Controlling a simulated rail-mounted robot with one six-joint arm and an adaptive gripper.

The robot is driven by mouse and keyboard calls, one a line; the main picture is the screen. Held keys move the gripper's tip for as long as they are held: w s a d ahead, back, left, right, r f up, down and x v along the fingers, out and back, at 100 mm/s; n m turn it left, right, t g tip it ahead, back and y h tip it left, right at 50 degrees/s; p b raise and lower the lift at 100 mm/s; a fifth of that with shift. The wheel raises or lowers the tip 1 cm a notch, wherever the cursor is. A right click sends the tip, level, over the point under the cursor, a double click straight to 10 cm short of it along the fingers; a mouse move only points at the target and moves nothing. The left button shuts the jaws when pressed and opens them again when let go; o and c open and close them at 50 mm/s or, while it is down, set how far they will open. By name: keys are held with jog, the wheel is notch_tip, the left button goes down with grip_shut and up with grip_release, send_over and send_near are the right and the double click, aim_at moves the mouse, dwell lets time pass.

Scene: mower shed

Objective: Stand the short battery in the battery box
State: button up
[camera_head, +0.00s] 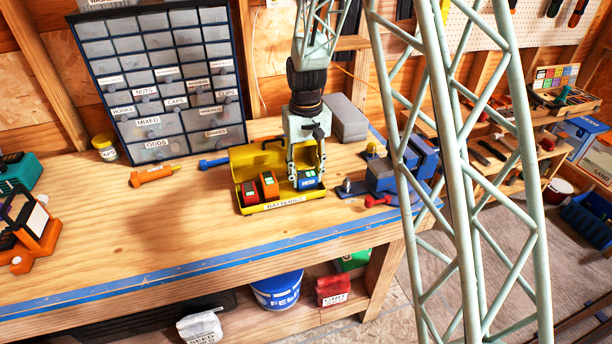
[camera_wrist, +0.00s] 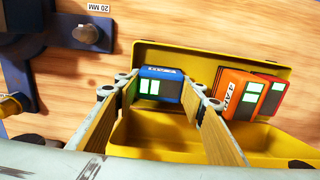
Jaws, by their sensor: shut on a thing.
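The yellow battery box (camera_head: 283,204), labelled BATTERIES, stands on the workbench with its lid raised at the back. A red battery (camera_head: 250,192) and an orange battery (camera_head: 269,186) stand in its left and middle parts. My gripper (camera_head: 306,176) points down over the box's right end, shut on a blue battery (camera_head: 308,182) with green lights. In the wrist view the blue battery (camera_wrist: 161,86) sits between my fingers, apart from the orange battery (camera_wrist: 238,91) and the red battery (camera_wrist: 272,95). The blue battery looks upright; I cannot tell whether its base touches the box floor.
A blue vice (camera_head: 385,172) stands close to the box's right. A grey block (camera_head: 346,118) lies behind it. An orange tool (camera_head: 152,174) and a blue-handled tool (camera_head: 213,162) lie left of the box, before the drawer cabinet (camera_head: 157,131).

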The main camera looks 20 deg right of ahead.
jog(key=shift+f, duration=0.1)
jog(key=o, duration=1.1)
jog(key=shift+r, duration=0.2)
notch_tip(320, 180, up, 12)
jog(key=shift+f, duration=0.15)
dwell(0.4)
